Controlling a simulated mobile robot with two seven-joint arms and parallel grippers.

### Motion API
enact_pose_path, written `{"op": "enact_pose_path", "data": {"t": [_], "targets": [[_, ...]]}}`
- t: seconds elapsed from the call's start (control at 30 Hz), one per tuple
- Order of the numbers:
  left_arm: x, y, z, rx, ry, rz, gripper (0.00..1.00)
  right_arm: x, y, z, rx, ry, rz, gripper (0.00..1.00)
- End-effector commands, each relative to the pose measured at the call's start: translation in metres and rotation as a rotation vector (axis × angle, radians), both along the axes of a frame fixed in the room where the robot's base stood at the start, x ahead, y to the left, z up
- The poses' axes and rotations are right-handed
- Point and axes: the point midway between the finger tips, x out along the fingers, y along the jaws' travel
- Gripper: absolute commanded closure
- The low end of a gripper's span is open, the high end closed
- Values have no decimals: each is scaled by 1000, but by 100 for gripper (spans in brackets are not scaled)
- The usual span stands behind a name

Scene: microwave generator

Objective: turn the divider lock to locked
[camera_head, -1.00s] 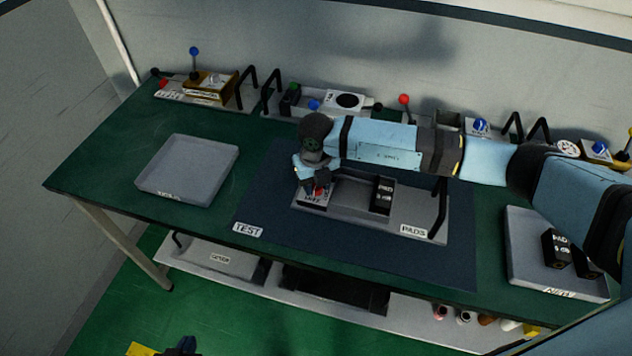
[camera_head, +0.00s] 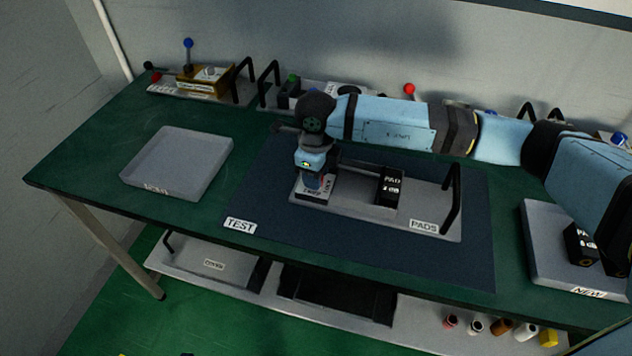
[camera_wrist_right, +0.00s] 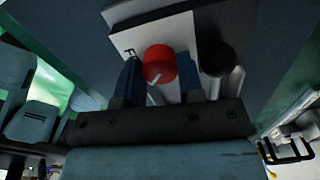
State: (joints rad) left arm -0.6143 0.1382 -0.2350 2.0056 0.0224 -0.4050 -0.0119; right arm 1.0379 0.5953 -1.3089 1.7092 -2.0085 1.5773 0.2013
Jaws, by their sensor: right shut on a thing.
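The divider lock is a red round knob (camera_wrist_right: 160,63) on a white labelled plate (camera_head: 318,188) at the left end of the grey PADS fixture (camera_head: 425,205). My right gripper (camera_head: 313,182) points down over the plate and hides most of the knob in the head view. In the right wrist view, the blue fingers of my right gripper (camera_wrist_right: 160,78) stand on both sides of the knob and are shut on it. A pale mark shows on the knob's near side. The plate's lettering is too small to tell the lock's position. My left gripper is not in view.
A black pad block (camera_head: 389,187) stands in the fixture, right of the lock. A black handle (camera_head: 452,198) rises at its right end. A round black part (camera_wrist_right: 217,58) lies close beside the right finger. An empty grey tray (camera_head: 178,160) is at the left.

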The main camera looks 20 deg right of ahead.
Motion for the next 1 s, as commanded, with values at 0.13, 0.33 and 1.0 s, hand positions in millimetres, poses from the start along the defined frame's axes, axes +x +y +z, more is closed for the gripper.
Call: {"op": "enact_pose_path", "data": {"t": [0.13,0.33,1.0], "targets": [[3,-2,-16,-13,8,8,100,1,0,-5,0,-4,140,89],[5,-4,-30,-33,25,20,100,1,0,-4,0,-3,329,89],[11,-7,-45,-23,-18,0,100,1,0,-1,0,-2,760,89]]}}
